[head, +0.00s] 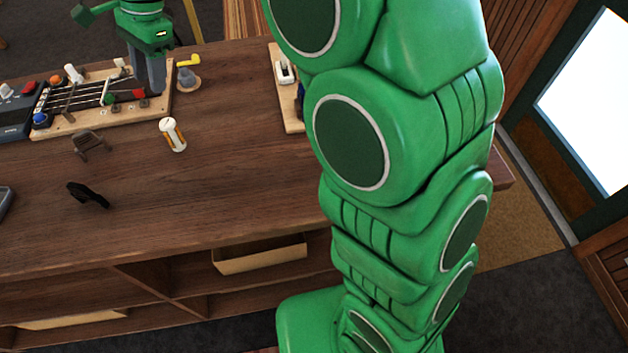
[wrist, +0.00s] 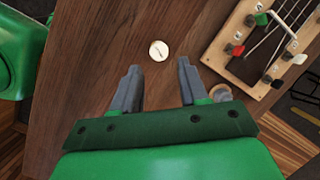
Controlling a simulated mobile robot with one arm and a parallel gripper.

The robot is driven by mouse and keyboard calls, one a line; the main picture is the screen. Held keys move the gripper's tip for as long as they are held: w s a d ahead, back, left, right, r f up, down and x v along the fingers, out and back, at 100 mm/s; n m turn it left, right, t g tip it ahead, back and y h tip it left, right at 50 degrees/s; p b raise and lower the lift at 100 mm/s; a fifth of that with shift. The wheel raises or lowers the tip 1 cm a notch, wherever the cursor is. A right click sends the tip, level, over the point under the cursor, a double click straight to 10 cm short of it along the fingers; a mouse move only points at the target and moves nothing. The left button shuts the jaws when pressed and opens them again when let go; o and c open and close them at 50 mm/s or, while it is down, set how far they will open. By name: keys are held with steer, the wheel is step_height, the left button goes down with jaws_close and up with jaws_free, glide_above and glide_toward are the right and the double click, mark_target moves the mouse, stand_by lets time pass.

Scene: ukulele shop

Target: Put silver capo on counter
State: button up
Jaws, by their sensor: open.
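A grey-brown metal clip (head: 90,143), which looks like the silver capo, rests on the wooden counter (head: 240,185), in front of the stringed board. A black capo-like clip (head: 88,195) lies nearer the counter's front edge. My gripper (head: 150,75) points down over the back of the counter, by the board's right end. In the wrist view my gripper (wrist: 155,85) is open, with nothing between its fingers. No capo can be made out in the wrist view.
A stringed wooden board (head: 100,105) with coloured knobs lies at the back left. A white-topped bottle (head: 172,134) stands upright, its lid (wrist: 159,50) beyond my fingertips in the wrist view. A grey knob with yellow handle (head: 187,78) and another board (head: 290,95) stand behind. The front middle is clear.

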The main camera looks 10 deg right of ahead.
steer(key=s+d+f+n+h, duration=0.1)
steer(key=s+d+n, duration=0.3)
steer(key=s+d, duration=0.8)
steer(key=s+d+f+n+h, duration=0.1)
steer(key=s+d+n+h, duration=0.15)
steer(key=s+d, duration=0.9)
steer(key=s+d+f+n, duration=0.3)
steer(key=s+d, duration=0.4)
steer(key=d, duration=0.3)
steer(key=shift+f, duration=0.6)
